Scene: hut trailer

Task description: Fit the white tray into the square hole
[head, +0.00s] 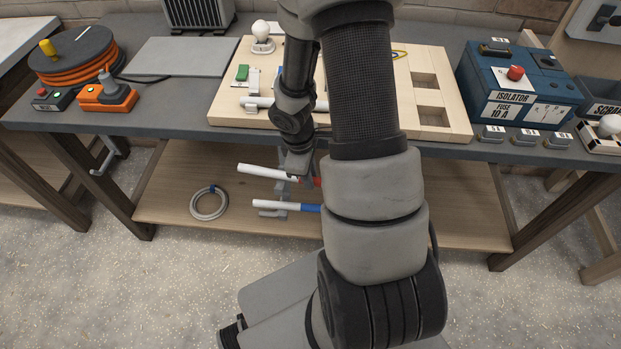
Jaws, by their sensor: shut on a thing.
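The pale wooden board (455,118) lies on the workbench and has several square or rectangular openings at its right side, one of them a square hole (425,80). I cannot pick out the white tray with certainty. My gripper (298,172) points down in front of the bench's front edge, left of my thick arm link. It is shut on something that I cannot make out. A white rod with a red end (265,171) shows right at the fingertips. I cannot tell whether it is held or lies behind them. My arm hides the middle of the board.
A blue isolator box (520,85) stands right, an orange cable reel (75,58) left. The lower shelf (165,200) holds a grey ring (209,204) and a white-and-blue rod (275,206).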

